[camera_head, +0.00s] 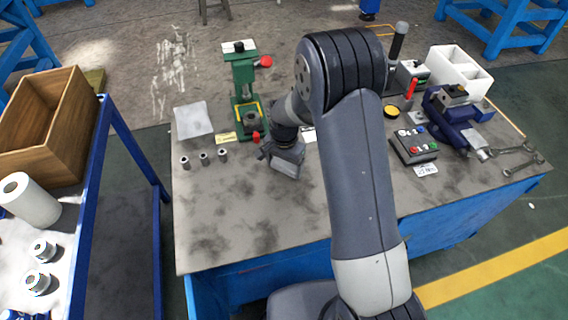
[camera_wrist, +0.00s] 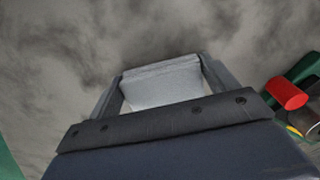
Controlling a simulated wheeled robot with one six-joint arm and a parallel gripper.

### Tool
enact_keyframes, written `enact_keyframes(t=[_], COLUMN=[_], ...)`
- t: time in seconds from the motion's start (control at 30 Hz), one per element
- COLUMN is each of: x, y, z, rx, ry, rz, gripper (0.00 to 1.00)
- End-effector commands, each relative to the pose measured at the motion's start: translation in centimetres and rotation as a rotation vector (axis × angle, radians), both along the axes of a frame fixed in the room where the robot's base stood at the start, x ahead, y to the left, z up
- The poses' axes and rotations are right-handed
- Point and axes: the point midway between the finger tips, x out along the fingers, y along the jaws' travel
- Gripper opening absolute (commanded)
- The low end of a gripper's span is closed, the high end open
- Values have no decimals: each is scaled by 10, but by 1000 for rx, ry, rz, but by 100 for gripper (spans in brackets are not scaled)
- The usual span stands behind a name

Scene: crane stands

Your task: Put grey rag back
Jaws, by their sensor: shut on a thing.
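My gripper (camera_head: 283,151) is over the middle of the workbench, to the right of the green press. It is shut on a light grey folded piece, the grey rag (camera_wrist: 160,84), which spans between the two fingers in the wrist view. In the head view the rag (camera_head: 288,164) shows below the gripper, just above or on the bench top; I cannot tell which. A flat pale grey square (camera_head: 193,120) lies on the bench left of the press.
The green press (camera_head: 245,92) stands close behind my gripper, with several small metal cylinders (camera_head: 204,158) to the left. A control box (camera_head: 414,145), a blue vise (camera_head: 455,112) and wrenches (camera_head: 516,161) are at the right. The bench's front left (camera_head: 225,220) is clear.

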Motion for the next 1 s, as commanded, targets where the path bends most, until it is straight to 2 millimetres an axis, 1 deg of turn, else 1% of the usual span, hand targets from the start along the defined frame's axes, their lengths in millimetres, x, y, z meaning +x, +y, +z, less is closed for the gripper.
enact_keyframes(t=[0.2,0.3,0.33,0.5,0.57,0.77,0.87,0.93,1.0], x=[0,0,0,0,0,0,0,1,1], y=[0,0,0,0,0,0,0,0,0], z=[0,-4,-4,-2,-2,-2,2,8,20], rx=[0,0,0,0,0,0,0,1,2], ry=[-1,-1,-1,-1,-1,-1,-1,-4,-6], rz=[0,0,0,0,0,0,0,0,0], gripper=[56,56,82,96,100,100,100,100,100])
